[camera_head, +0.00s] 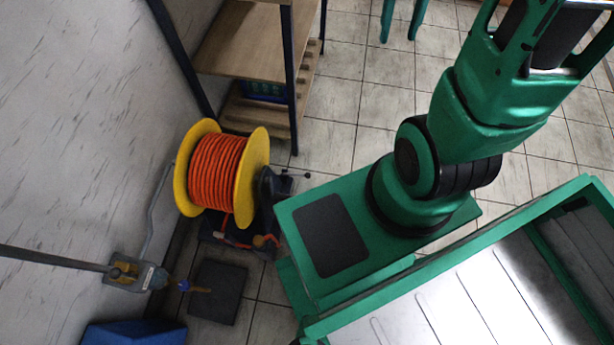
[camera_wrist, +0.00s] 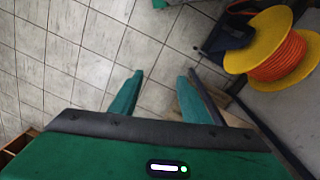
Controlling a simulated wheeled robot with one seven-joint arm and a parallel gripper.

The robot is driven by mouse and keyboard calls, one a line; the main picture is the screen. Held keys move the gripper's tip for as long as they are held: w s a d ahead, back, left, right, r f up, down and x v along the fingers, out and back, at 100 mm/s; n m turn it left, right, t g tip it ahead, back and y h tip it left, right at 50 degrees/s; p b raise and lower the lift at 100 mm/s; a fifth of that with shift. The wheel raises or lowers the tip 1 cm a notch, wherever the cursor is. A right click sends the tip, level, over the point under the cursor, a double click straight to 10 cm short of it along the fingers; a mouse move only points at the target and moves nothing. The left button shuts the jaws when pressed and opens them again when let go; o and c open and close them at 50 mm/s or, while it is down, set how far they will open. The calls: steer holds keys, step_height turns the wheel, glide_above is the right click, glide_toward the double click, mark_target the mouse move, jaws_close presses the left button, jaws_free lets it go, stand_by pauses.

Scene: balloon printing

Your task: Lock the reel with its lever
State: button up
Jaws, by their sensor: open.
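The reel (camera_head: 216,172), with yellow flanges and orange hose or cable wound on it, stands near the wall in the head view. It also shows at the upper right of the wrist view (camera_wrist: 282,58). A thin dark rod with a small knob (camera_head: 297,175), seemingly the lever, sticks out to the right of the reel's dark stand (camera_head: 268,188). I cannot tell the lever apart in the wrist view. My gripper (camera_wrist: 161,78) is open and empty, its green fingers pointing at the tiled floor, with the reel off to their right.
A wooden shelf rack (camera_head: 245,45) stands behind the reel. A grey wall fixture with a yellow part (camera_head: 130,272), a dark floor plate (camera_head: 217,291) and a blue wedge-shaped object (camera_head: 130,334) are at lower left. Open tiled floor (camera_head: 345,80) lies right of the rack.

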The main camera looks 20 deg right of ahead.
steer(key=w+a+f+n, duration=0.2)
steer(key=w+f, duration=0.4)
steer(key=f, duration=0.4)
steer(key=w+a+f+n, duration=0.1)
steer(key=w+f, duration=0.4)
steer(key=f, duration=0.6)
steer(key=w+a+f+n, duration=0.2)
steer(key=w+f, duration=0.4)
steer(key=f, duration=0.4)
steer(key=n+y, duration=0.2)
steer(key=y, duration=0.1)
glide_toward(308, 174)
steer(key=x, duration=1.1)
steer(key=shift+f, duration=0.3)
jaws_close()
